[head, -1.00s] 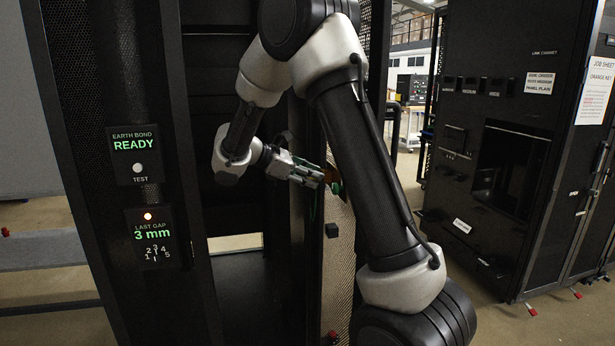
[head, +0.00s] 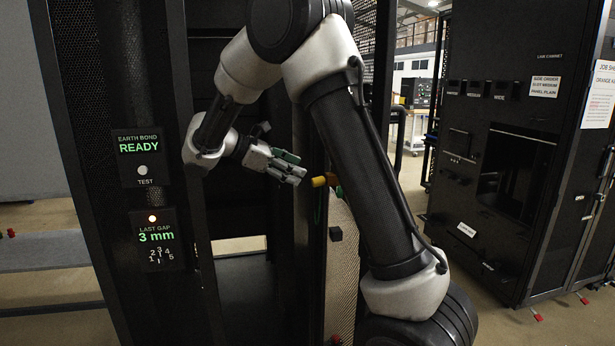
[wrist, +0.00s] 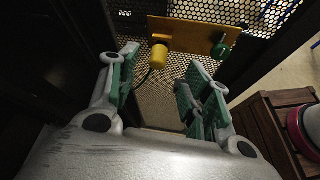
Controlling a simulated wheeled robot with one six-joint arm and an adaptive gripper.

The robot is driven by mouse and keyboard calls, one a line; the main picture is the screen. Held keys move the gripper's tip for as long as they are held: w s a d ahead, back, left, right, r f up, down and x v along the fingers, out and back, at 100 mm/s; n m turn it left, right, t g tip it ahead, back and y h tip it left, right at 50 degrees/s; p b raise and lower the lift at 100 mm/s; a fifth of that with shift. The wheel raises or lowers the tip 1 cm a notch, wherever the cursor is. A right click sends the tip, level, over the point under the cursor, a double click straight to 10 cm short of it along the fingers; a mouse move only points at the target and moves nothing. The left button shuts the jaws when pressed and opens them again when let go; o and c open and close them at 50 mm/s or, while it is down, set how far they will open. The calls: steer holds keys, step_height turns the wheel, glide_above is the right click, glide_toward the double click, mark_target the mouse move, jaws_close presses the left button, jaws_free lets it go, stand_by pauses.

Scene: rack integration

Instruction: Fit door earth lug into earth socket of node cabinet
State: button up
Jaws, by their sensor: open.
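A yellow cylindrical lug (head: 318,181) sticks out from the edge of the mesh door in the head view. In the wrist view the lug (wrist: 159,56) stands on an orange plate (wrist: 188,33), with a dark cable running down beside it. A round green fitting (wrist: 223,46) is at the right end of that plate; I cannot tell if it is the earth socket. My gripper (head: 288,172) is open and empty, just left of the lug and apart from it. In the wrist view my gripper (wrist: 157,90) has its green-padded fingers spread either side of the lug's line.
The perforated door (head: 340,255) stands open beside the dark cabinet frame (head: 110,80). A panel (head: 140,155) reads EARTH BOND READY; another (head: 155,240) reads LAST GAP 3 mm with a lit red-orange lamp. Another black cabinet (head: 500,240) stands at the right. A wooden crate (wrist: 275,120) shows below right.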

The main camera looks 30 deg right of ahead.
steer(key=shift+v, duration=2.05)
